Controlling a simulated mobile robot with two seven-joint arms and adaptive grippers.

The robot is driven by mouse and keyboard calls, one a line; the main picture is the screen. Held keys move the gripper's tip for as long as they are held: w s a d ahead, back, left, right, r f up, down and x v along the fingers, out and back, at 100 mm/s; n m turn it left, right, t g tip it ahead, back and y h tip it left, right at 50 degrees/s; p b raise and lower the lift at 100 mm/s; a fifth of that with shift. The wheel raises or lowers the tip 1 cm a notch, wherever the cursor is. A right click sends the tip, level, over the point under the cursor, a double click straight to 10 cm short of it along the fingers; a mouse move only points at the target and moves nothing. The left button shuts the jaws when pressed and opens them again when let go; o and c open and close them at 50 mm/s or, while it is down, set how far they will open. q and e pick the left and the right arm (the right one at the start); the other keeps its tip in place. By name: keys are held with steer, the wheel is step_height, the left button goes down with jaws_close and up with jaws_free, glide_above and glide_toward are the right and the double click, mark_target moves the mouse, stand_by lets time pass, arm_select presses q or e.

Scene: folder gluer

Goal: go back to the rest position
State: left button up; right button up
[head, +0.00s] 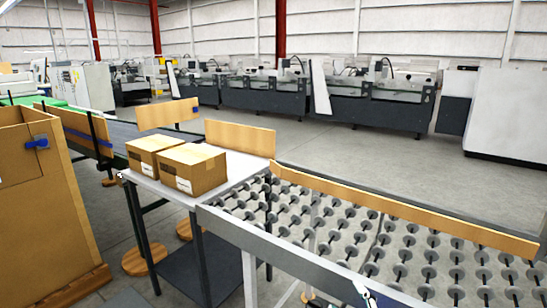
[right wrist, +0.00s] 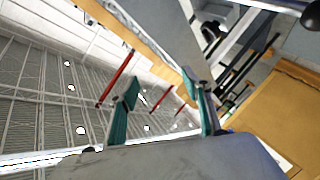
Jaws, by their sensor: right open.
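My right gripper (right wrist: 161,80) shows in the right wrist view as two teal fingers standing well apart. Nothing is between them, and the gripper is open and empty. In the head view only a small white piece, which may be part of my right arm, shows at the bottom edge. My left gripper is not in the head view.
Two closed cardboard boxes (head: 193,168) sit side by side on a white-topped table (head: 230,181). A roller conveyor (head: 400,246) with a wooden side rail (head: 400,208) runs to the right. A large cardboard bin (head: 40,200) stands at the left. Grey machines line the back.

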steer(key=s+d+f+m+g+h, duration=0.2)
steer(key=s+d+f+g+h, duration=0.15)
steer(key=s+d+f, duration=0.5)
steer(key=s+d+f+m+g+h, duration=0.15)
steer(key=s+d+f+g, duration=0.4)
steer(key=s+d, duration=0.6)
steer(key=w+a+f+m+t+y, duration=0.1)
steer(key=a+f+t+y, duration=0.1)
steer(key=a+f, duration=0.5)
steer(key=w+a+f+m+t+y, duration=0.1)
steer(key=a+f+t+y, duration=0.1)
steer(key=a+f+y, duration=0.3)
steer(key=a+f, duration=0.2)
steer(key=a, duration=0.2)
steer(key=shift+w+a, duration=0.15)
steer(key=shift+w, duration=0.25)
